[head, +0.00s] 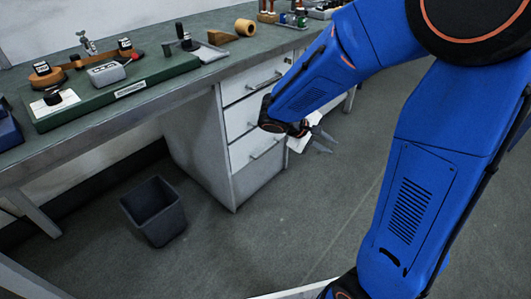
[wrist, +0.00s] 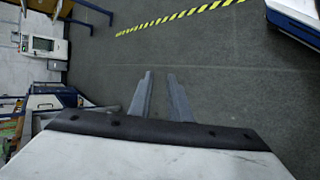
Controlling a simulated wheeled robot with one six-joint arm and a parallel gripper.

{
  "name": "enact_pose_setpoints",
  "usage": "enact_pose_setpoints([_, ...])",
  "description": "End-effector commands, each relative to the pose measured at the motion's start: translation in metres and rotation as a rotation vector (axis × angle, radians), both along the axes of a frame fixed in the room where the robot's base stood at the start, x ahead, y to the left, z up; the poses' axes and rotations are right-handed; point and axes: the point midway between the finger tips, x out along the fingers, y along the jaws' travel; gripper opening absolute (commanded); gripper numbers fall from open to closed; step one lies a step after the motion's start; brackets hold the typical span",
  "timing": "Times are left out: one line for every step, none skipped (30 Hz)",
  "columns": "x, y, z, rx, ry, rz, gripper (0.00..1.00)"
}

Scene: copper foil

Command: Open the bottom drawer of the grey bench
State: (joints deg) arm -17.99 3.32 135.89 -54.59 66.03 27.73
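The grey bench (head: 190,185) stands at the left and middle of the head view, with a stack of pale drawers under its top. The bottom drawer (head: 241,152) is the lowest pale front and looks shut, flush with those above. Its bar handle (head: 266,150) shows just left of my gripper, partly near my wrist. My gripper (head: 328,143) is to the right of the drawer fronts in the picture, its fingers pointing away to the right. In the wrist view the two fingers (wrist: 158,90) stand apart with bare floor between them. No drawer shows in the wrist view.
A dark waste bin (head: 154,212) stands on the floor left of the drawers. Tools and a green board (head: 120,92) lie on the bench top. The floor right of the drawers is clear. The wrist view shows yellow-black floor tape (wrist: 180,16).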

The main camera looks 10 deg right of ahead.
Motion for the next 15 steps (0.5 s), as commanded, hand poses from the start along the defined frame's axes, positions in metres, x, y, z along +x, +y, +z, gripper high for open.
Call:
enact_pose_setpoints([0.013,0.005,-0.008,-0.037,0.012,0.029,0.17])
enact_pose_setpoints([0.020,0.007,-0.012,-0.058,0.014,0.045,0.17])
enact_pose_setpoints([0.029,0.010,-0.017,-0.087,0.019,0.067,0.17])
enact_pose_setpoints([0.036,0.013,-0.021,-0.107,0.021,0.083,0.17])
enact_pose_setpoints([0.043,0.016,-0.025,-0.129,0.023,0.102,0.17])
enact_pose_setpoints([0.052,0.021,-0.031,-0.155,0.025,0.126,0.17])
enact_pose_setpoints([0.059,0.024,-0.036,-0.174,0.025,0.144,0.17])
enact_pose_setpoints([0.066,0.028,-0.040,-0.194,0.027,0.164,0.17])
enact_pose_setpoints([0.075,0.033,-0.046,-0.219,0.026,0.189,0.17])
enact_pose_setpoints([0.082,0.037,-0.052,-0.238,0.027,0.209,0.17])
enact_pose_setpoints([0.089,0.042,-0.057,-0.256,0.027,0.229,0.17])
enact_pose_setpoints([0.098,0.048,-0.064,-0.279,0.026,0.258,0.17])
enact_pose_setpoints([0.104,0.053,-0.070,-0.296,0.025,0.280,0.17])
enact_pose_setpoints([0.110,0.058,-0.076,-0.314,0.024,0.300,0.17])
enact_pose_setpoints([0.119,0.066,-0.084,-0.336,0.022,0.330,0.17])
